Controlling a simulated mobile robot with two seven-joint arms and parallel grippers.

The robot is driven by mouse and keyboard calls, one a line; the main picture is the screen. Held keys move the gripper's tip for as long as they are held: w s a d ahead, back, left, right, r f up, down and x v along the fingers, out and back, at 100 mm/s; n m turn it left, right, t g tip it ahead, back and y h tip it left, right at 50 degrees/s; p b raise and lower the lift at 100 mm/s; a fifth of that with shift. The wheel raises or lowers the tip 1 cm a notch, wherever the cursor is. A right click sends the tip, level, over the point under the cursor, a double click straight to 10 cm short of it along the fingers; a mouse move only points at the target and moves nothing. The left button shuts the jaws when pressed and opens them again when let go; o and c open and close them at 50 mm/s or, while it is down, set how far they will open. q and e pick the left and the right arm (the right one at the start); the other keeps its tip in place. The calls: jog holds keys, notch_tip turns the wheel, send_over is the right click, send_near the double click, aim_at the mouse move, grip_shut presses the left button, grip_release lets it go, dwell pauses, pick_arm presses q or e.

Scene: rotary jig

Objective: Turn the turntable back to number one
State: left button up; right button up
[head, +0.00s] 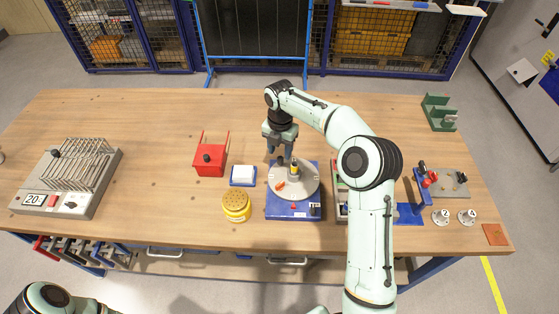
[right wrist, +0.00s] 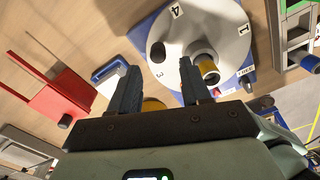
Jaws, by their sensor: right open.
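The turntable (head: 305,190) is a round light grey disc on a blue base (head: 292,213). A yellow-and-dark post (head: 294,167) stands on it, and a small orange piece lies on its left part. A red mark (head: 293,207) is on the base's front. I cannot tell which number faces it. My right gripper (head: 279,157) is open, pointing down at the disc's far edge. It also shows in the right wrist view (right wrist: 158,80), with no object between its fingers.
A red holder (head: 209,165), a white block in a blue tray (head: 243,175) and a yellow round container (head: 236,205) stand left of the turntable. A wire rack (head: 70,180) is far left. A blue stand (head: 408,210) is on the right. The table behind is clear.

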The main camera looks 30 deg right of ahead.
aim_at(280, 159)
notch_tip(280, 159, down, 6)
jog(key=shift+w+r+b, duration=0.1)
jog(key=shift+r+b, duration=0.05)
jog(key=shift+b, duration=0.15)
grip_shut()
